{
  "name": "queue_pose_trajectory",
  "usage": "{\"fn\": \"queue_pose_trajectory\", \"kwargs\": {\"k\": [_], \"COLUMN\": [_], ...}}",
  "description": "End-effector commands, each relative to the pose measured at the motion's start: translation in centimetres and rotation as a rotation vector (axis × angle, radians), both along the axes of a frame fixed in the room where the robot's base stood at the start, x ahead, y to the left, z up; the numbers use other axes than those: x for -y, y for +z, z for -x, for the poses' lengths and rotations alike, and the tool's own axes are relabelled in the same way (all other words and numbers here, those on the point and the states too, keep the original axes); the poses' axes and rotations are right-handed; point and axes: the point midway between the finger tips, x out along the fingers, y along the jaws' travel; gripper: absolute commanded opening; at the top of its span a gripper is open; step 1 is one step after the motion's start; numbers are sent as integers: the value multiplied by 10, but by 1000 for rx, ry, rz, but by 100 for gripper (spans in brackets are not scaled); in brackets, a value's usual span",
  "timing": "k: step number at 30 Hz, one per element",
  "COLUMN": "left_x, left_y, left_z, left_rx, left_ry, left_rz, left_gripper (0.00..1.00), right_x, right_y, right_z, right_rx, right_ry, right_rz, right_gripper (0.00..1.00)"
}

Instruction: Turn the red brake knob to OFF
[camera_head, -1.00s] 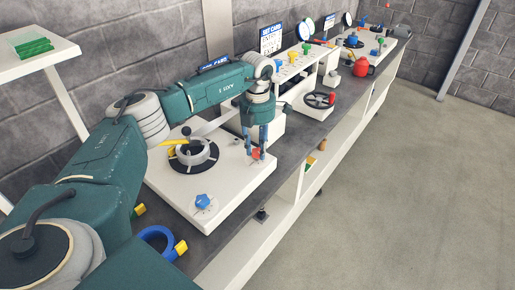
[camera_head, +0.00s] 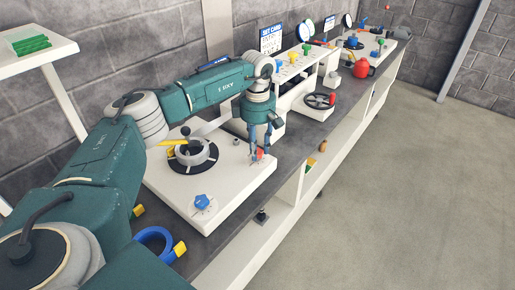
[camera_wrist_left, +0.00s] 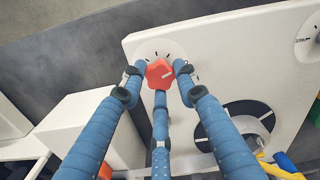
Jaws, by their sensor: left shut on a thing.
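The red brake knob (camera_wrist_left: 160,73) sits on a pale round dial with dark tick marks (camera_wrist_left: 152,50), on the white panel (camera_wrist_left: 135,38). In the left wrist view it is many-sided and bears a short white line toward its right side. My left gripper (camera_wrist_left: 159,78) points down at it, with blue fingers on both sides and one below, shut on the knob. In the head view the knob (camera_head: 260,155) shows as a bit of red between the tips of my left gripper (camera_head: 259,151); the fingers partly hide it. The dial's lettering is too small to read. My right gripper is not in view.
A blue knob (camera_head: 202,202) stands on the same panel's front corner. A round grey hub on a black ring (camera_head: 193,155), with a yellow part, is left of my gripper. A blue tape roll (camera_head: 154,238) lies in front. Another black handwheel (camera_head: 319,100) stands further back.

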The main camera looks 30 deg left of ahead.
Motion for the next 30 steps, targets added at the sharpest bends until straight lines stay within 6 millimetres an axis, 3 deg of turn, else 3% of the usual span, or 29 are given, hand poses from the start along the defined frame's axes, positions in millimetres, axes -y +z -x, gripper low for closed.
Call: {"fn": "queue_pose_trajectory", "kwargs": {"k": [12,30], "left_x": [0,-1], "left_y": [1,2], "left_z": [-1,-1], "left_rx": [4,5], "left_ry": [-264,-338], "left_rz": [-1,-1], "left_gripper": [4,4], "right_x": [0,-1], "right_y": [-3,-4], "right_z": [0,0], "right_rx": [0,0], "right_ry": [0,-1], "right_rz": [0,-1], "right_gripper": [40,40]}}
